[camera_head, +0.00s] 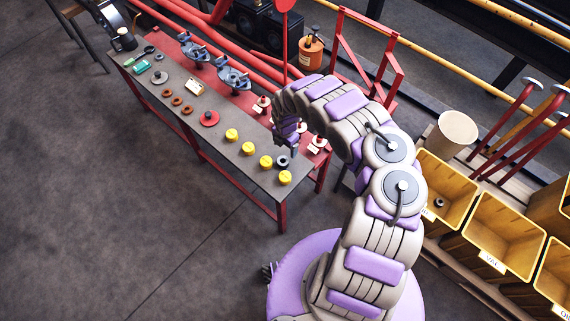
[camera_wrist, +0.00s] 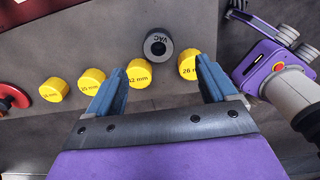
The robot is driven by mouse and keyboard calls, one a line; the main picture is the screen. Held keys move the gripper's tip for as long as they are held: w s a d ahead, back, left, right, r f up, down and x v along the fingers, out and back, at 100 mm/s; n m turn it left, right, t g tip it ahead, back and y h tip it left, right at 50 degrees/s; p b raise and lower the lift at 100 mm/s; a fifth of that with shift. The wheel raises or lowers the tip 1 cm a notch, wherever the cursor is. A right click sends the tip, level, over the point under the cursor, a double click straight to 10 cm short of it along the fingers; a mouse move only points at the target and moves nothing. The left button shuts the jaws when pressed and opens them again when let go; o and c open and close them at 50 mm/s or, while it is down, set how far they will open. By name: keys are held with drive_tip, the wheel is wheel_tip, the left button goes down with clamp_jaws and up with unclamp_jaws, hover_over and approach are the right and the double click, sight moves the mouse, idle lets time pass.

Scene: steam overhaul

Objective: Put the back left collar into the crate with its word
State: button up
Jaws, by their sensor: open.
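A dark grey collar (camera_head: 283,162) stands near the right end of the workbench. In the wrist view the collar (camera_wrist: 158,47) shows the word VAC and a dark centre hole. My gripper (camera_wrist: 163,72) is open and empty, its blue fingers pointing toward the collar, which lies just beyond and between the tips. In the head view my gripper (camera_head: 291,150) hangs over the bench beside the collar and is partly hidden by my arm. A yellow crate labelled VAC (camera_head: 513,248) stands at the right and looks empty.
Yellow plugs with mm marks (camera_wrist: 138,74) sit close to my fingers. Another yellow crate (camera_head: 456,180) holds a dark ring (camera_head: 438,202); a third crate (camera_head: 556,268) is cut off at the right. Red pipes and valves (camera_head: 232,78) line the bench's back. A beige bucket (camera_head: 455,132) stands behind the crates.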

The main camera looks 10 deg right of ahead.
drive_tip(key=b, duration=0.2)
hover_over(283, 160)
drive_tip(key=s+a, duration=0.1)
wheel_tip(283, 160, down, 6)
drive_tip(key=shift+d+f, duration=0.3)
drive_tip(key=shift+f, duration=0.1)
drive_tip(key=f, duration=0.1)
drive_tip(key=f+b, duration=0.2)
drive_tip(key=shift+s+d+f, duration=0.15)
drive_tip(key=shift+d+f, duration=0.2)
drive_tip(key=shift+a+f+b, duration=0.15)
drive_tip(key=shift+f+b, duration=0.2)
drive_tip(key=shift+a, duration=0.4)
drive_tip(key=shift+d, duration=0.45)
drive_tip(key=c, duration=0.8)
drive_tip(key=shift+a, duration=0.25)
drive_tip(key=c, duration=0.6)
drive_tip(key=shift+c, duration=0.9)
